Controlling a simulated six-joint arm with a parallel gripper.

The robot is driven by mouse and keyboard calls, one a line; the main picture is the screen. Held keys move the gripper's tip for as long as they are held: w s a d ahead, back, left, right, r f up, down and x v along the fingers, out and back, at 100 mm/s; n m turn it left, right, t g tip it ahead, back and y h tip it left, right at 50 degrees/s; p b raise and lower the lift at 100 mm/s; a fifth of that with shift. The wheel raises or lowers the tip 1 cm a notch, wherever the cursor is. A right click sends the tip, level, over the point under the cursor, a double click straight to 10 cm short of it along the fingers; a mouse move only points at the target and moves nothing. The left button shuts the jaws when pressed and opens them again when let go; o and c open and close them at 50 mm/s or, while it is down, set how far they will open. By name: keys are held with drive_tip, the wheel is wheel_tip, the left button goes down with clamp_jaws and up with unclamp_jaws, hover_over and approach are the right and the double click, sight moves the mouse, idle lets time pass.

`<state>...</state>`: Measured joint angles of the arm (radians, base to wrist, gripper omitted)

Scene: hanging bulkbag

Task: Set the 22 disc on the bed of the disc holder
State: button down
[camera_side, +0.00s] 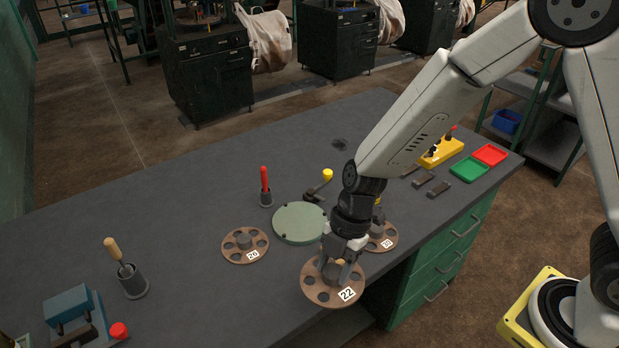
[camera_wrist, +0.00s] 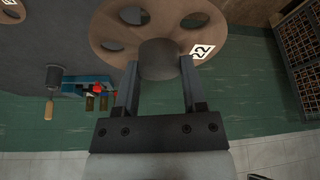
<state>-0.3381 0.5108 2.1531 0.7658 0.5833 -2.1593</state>
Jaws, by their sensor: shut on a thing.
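The 22 disc (camera_side: 318,291) is a brown disc with round holes, a central hub and a white 22 label. My gripper (camera_side: 337,266) is shut on its hub and holds it near the table's front edge. In the wrist view the two fingers (camera_wrist: 160,82) sit either side of the grey hub, and the 22 disc (camera_wrist: 112,30) fills the top. The pale green round plate (camera_side: 300,223), which looks like the bed of the disc holder, lies bare behind and left of my gripper. A crank with a yellow knob (camera_side: 327,175) stands beside it.
The 20 disc (camera_side: 237,255) lies left of the green plate. Another numbered disc (camera_side: 385,243) lies right, partly behind my gripper. A red-handled tool (camera_side: 264,180) and a wooden-handled tool (camera_side: 113,249) stand in holders. A blue vise-like device (camera_side: 67,306) is front left. Green (camera_side: 469,169) and red trays (camera_side: 490,155) are at right.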

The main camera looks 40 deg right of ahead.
drive_tip(key=w+d+f+m, duration=0.1)
drive_tip(key=w+d+m, duration=0.1)
drive_tip(key=w, duration=0.6)
drive_tip(key=w+d+f+m+t, duration=0.1)
drive_tip(key=w+d, duration=0.3)
drive_tip(key=w, duration=0.4)
drive_tip(key=w+d+f+m+t, duration=0.1)
drive_tip(key=w+d+m, duration=0.2)
drive_tip(key=w, duration=0.6)
drive_tip(key=shift+d+f, duration=0.35)
drive_tip(key=shift+d, duration=0.15)
drive_tip(key=shift+f, duration=0.25)
drive_tip(key=shift+f, duration=3.3)
drive_tip(key=shift+f, duration=0.1)
drive_tip(key=shift+c, duration=0.3)
unclamp_jaws()
